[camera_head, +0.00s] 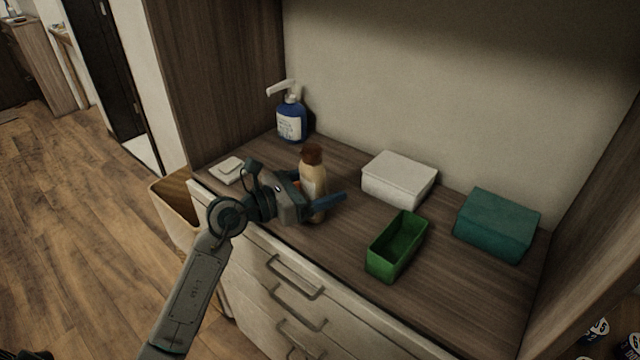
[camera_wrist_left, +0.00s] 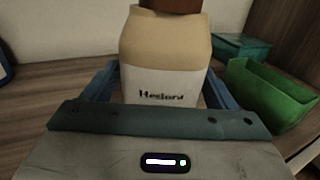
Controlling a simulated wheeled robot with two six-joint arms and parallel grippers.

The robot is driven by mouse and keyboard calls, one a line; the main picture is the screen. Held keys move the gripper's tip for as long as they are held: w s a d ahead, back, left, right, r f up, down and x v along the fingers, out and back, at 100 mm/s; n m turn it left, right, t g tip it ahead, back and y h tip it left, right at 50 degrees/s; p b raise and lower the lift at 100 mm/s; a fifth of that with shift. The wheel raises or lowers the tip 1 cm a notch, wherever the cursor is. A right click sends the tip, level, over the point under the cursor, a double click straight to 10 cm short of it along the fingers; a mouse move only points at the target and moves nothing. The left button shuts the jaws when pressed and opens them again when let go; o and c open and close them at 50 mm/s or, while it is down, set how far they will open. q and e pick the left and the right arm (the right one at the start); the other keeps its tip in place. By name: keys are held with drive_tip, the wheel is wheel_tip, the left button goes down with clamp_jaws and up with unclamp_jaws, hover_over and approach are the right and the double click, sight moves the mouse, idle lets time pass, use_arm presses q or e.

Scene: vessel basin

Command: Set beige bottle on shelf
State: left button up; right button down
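The beige bottle (camera_head: 312,172) has a brown cap and a white label and stands upright at the front left of the dark wood surface (camera_head: 335,250). My left gripper (camera_head: 318,190) reaches in from the left at the bottle's lower part, with its blue fingers on either side of it. In the left wrist view the bottle (camera_wrist_left: 165,60) fills the space between the fingers (camera_wrist_left: 162,85). I cannot tell whether the fingers press on it or stand slightly apart. The bottle's base is partly hidden by the gripper. My right gripper is not in view.
A blue pump bottle (camera_head: 291,118) stands at the back left, with a small white item (camera_head: 228,170) before it. Right of the beige bottle are a white box (camera_head: 399,180), an open green box (camera_head: 397,246) and a teal box (camera_head: 497,225). Side panels bound the surface.

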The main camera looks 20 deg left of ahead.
sight(303, 191)
use_arm(q)
drive_tip(key=shift+r, duration=0.15)
drive_tip(key=shift+s+a, duration=0.5)
drive_tip(key=b+v, duration=0.1)
drive_tip(key=v, duration=0.5)
drive_tip(key=shift+b+v, duration=0.6)
drive_tip(key=shift+v, duration=1)
drive_tip(key=shift+s+a, duration=0.5)
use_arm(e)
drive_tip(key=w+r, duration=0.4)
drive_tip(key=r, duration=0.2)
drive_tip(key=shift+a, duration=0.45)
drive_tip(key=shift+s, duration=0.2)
